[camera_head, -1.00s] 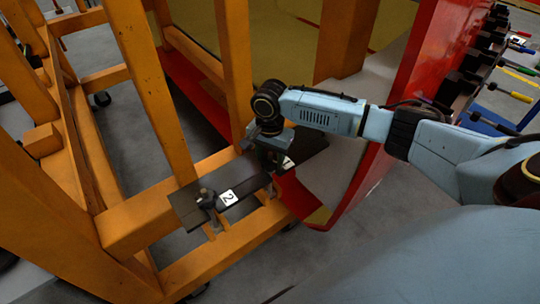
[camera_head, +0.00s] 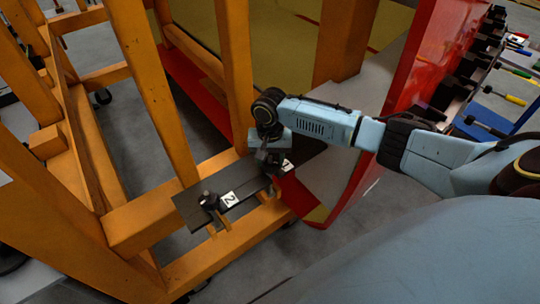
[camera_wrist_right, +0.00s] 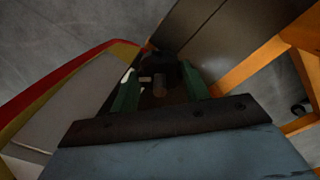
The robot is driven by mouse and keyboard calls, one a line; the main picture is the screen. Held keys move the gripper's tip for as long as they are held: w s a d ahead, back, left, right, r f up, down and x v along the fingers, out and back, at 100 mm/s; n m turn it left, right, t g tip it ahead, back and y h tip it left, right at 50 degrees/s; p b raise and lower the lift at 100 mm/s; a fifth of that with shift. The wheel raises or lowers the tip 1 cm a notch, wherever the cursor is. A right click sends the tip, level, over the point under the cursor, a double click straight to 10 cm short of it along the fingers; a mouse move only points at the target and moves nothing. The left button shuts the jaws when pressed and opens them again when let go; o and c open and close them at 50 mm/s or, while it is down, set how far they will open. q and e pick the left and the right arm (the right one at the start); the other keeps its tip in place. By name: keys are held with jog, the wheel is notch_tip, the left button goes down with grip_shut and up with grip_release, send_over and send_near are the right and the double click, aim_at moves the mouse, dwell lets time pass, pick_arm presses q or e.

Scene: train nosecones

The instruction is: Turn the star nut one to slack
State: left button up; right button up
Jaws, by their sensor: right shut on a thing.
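A dark plate (camera_head: 240,190) on the orange frame carries white labels 2 (camera_head: 229,199) and 1 (camera_head: 286,166). My right gripper (camera_head: 268,160) points down at the plate's right part, beside label 1. In the right wrist view, its two green fingers (camera_wrist_right: 158,78) are closed around the dark star nut one (camera_wrist_right: 165,68). In the head view the gripper hides most of this nut. A second dark star nut (camera_head: 208,200) stands beside label 2, untouched. My left gripper is not in view.
Orange frame posts (camera_head: 150,85) rise to the left of and behind the plate. A red and grey nosecone panel (camera_head: 405,80) stands close on the right, under my right arm. A rack with tools (camera_head: 475,70) is at the far right. Grey floor lies below.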

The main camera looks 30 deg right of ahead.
jog(key=n, duration=0.5)
jog(key=shift+n, duration=0.4)
jog(key=shift+r+n, duration=0.1)
jog(key=shift+n, duration=2.1)
jog(key=shift+w, duration=0.1)
jog(key=o, duration=1)
notch_tip(320, 180, up, 13)
jog(key=b, duration=0.1)
jog(key=shift+r, duration=0.15)
